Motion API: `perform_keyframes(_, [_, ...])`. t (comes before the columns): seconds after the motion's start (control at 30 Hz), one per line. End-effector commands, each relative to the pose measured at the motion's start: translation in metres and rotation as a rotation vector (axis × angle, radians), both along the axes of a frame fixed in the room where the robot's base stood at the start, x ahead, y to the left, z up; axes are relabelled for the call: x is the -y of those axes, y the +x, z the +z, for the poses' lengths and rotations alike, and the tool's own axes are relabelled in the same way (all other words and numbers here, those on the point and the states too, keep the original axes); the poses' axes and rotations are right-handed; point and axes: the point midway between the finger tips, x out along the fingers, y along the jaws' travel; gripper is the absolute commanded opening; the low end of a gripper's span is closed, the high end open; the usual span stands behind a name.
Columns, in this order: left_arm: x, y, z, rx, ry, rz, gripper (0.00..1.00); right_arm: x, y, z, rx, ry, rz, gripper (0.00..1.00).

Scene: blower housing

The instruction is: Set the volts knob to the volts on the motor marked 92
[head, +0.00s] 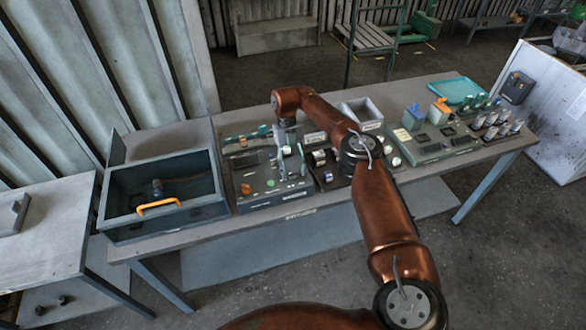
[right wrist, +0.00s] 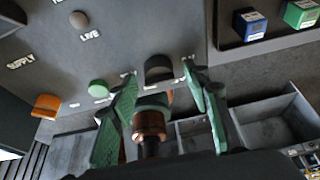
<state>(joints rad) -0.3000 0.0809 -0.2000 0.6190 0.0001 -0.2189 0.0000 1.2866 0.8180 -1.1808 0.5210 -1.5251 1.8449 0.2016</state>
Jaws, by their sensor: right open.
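My right gripper (head: 292,170) points down over the right part of a grey control panel (head: 262,202). In the right wrist view its green fingers (right wrist: 163,108) are apart. A copper cylinder with a grey-green end (right wrist: 150,122) shows between them; I cannot tell whether they touch it. A dark round knob (right wrist: 158,68) is on the panel just beyond the fingertips, its label partly hidden. An orange knob (right wrist: 45,106) is further left; it also shows in the head view (head: 245,188). No motor marking 92 or volts value is legible. My left gripper is not seen.
A green button (right wrist: 98,88) is beside the left finger. Blue (right wrist: 250,22) and green (right wrist: 301,13) blocks sit in a tray right of the panel. An open drawer-like box (head: 128,226) with an orange handle is left. Several metal cylinders (head: 492,132) stand at the table's right.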

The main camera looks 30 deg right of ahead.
Motion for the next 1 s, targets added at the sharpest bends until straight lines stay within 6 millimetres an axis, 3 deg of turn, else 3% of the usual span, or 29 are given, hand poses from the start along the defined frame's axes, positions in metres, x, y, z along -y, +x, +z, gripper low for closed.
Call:
perform_keyframes(0.17, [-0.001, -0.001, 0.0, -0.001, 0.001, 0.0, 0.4, 0.001, 0.006, 0.013, 0.001, 0.0, 0.0, 0.44])
perform_keyframes(0.4, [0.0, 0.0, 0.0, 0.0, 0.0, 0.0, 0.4, 0.004, 0.021, 0.05, 0.004, -0.002, -0.003, 0.44])
perform_keyframes(0.7, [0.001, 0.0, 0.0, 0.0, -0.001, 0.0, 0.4, 0.007, 0.027, 0.067, 0.002, -0.001, -0.002, 0.44])
perform_keyframes(1.0, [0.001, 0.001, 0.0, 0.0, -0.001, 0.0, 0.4, 0.008, 0.028, 0.069, 0.001, 0.0, 0.0, 0.44])
